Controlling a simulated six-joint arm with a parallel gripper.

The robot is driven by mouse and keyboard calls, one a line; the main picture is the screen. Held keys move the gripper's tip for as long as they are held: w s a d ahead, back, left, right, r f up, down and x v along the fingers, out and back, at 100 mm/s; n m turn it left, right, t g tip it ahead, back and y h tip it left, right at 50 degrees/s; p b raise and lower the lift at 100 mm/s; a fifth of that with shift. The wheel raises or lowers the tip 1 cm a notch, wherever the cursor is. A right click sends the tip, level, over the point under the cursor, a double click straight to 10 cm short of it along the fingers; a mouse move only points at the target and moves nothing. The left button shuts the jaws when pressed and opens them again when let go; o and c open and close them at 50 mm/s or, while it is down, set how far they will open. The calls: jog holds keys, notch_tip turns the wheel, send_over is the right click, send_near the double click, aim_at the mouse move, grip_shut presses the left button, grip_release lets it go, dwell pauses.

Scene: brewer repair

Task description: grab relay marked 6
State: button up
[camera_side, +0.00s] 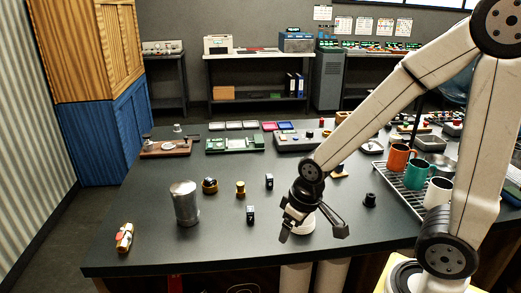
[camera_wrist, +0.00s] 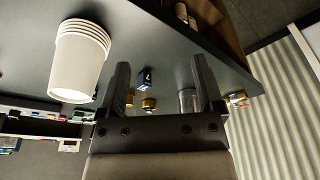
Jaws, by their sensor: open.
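Two small black blocks with white marks, which look like relays, stand on the dark table: a nearer one (camera_side: 250,214) and a farther one (camera_side: 269,181). Their marks are too small to read in the side view. In the wrist view a dark block (camera_wrist: 145,77) with a white mark shows between my fingers, farther off; I cannot tell whether the mark is a 6. My gripper (camera_side: 312,234) is open and empty, to the right of both blocks, with its fingers spread. It also shows in the wrist view (camera_wrist: 160,70).
A stack of white cups (camera_wrist: 80,55) is beside my gripper, partly hidden behind it in the side view. Mugs (camera_side: 398,158) sit on a rack at right. The table's front is clear.

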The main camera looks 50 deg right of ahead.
jog(key=shift+w+v, duration=0.5)
jog(key=shift+v, duration=1.8)
jog(key=w+d+m+y, duration=0.7)
jog(key=w+d+m, duration=0.6)
jog(key=m, duration=0.4)
jog(key=w+d+m+t+y, duration=0.25)
jog(key=d+m, duration=0.25)
jog(key=d, duration=0.3)
jog(key=w+d+m+t+y, duration=0.1)
jog(key=w+d+m+t, duration=0.3)
jog(key=d, duration=0.3)
send_near(269, 181)
jog(key=shift+w+a+m+h, duration=0.2)
jog(key=shift+w+m+h, duration=0.1)
jog(key=shift+w, duration=0.8)
jog(key=shift+f, duration=0.55)
jog(key=shift+x, duration=1.3)
